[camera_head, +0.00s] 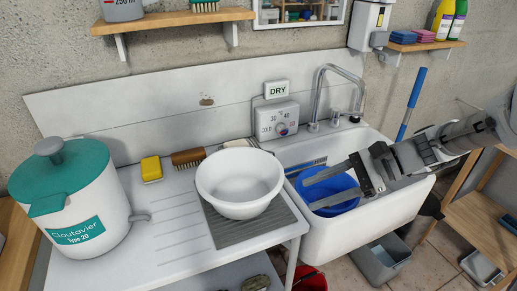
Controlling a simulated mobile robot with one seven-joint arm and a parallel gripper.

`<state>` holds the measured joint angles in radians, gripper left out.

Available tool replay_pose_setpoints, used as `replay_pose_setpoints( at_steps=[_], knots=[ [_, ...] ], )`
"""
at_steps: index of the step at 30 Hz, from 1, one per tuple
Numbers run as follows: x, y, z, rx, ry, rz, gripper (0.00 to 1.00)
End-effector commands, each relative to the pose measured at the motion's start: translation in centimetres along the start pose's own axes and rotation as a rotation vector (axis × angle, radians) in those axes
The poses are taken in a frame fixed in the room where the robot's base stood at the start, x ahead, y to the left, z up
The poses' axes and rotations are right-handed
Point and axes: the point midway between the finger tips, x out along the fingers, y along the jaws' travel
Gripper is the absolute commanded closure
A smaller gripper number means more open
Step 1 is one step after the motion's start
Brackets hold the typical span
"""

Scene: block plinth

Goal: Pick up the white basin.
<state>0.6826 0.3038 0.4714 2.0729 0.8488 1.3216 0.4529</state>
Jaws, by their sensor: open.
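The white basin (240,206) stands upright on a grey ribbed mat (219,231) on the white drainboard, left of the sink. It looks empty. My gripper (318,187) reaches in from the right over the sink, its two fingers apart and pointing left. Its fingertips are to the right of the basin's rim, apart from it, with nothing between them. Behind the fingers a blue bowl (346,190) shows inside the sink, partly hidden by them.
The white sink (377,226) with its tap (316,87) lies right of the basin. Behind the basin are a brown brush (188,157) and a yellow sponge (152,169). A large white container with a green lid (62,170) stands at left. The drainboard (165,228) between is clear.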

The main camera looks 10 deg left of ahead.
Motion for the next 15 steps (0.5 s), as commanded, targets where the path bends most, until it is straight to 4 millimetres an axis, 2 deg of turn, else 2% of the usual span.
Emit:
replay_pose_setpoints(
  at_steps=[1,5,8,11,15],
  knots=[
    [-0.2,-0.2,-0.8,0.048,-0.052,-0.034,0.46],
    [-0.8,-0.9,-1.1,0.116,-0.132,-0.083,0.46],
    [-0.5,-1.1,-1.1,0.131,-0.154,-0.094,0.46],
    [1.0,-1.2,-0.9,0.133,-0.157,-0.093,0.46],
    [4.1,-1.4,-0.5,0.131,-0.156,-0.091,0.46]
  ],
)
